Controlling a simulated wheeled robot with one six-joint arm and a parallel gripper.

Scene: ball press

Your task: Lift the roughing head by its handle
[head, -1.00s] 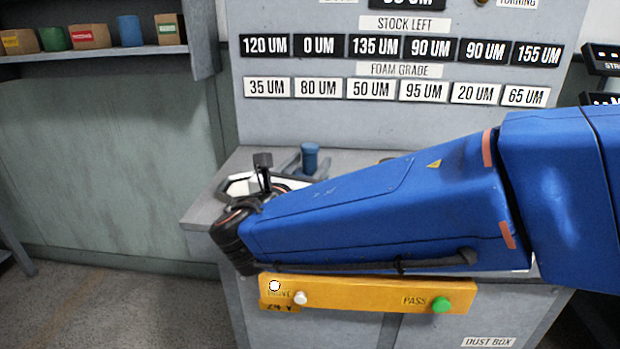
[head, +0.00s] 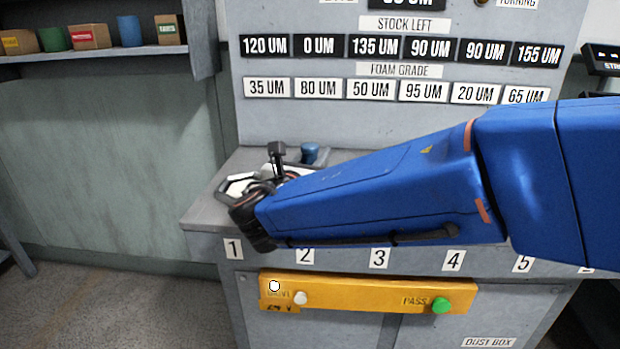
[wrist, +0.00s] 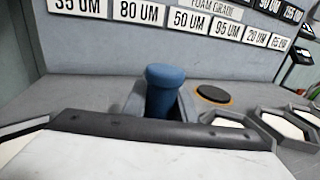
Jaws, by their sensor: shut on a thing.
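The roughing head's blue handle (wrist: 165,92) stands nearly upright with a rounded knob on top. It sits between the grey fingers of my gripper (wrist: 162,112), which is shut on it. In the head view the top of the handle (head: 310,150) shows just above my blue forearm. A grey finger shows beside it there. The lower part of the roughing head is hidden behind a dark-rimmed white block in the wrist view, so I cannot tell whether it touches the counter.
A dark-rimmed white block (wrist: 150,160) fills the wrist foreground. Dark hexagonal nests (wrist: 240,128) with white inserts lie at right. A black disc with an orange edge (wrist: 213,95) lies right of the handle. An upright labelled panel (head: 400,120) stands behind. A yellow button bar (head: 370,292) is in front.

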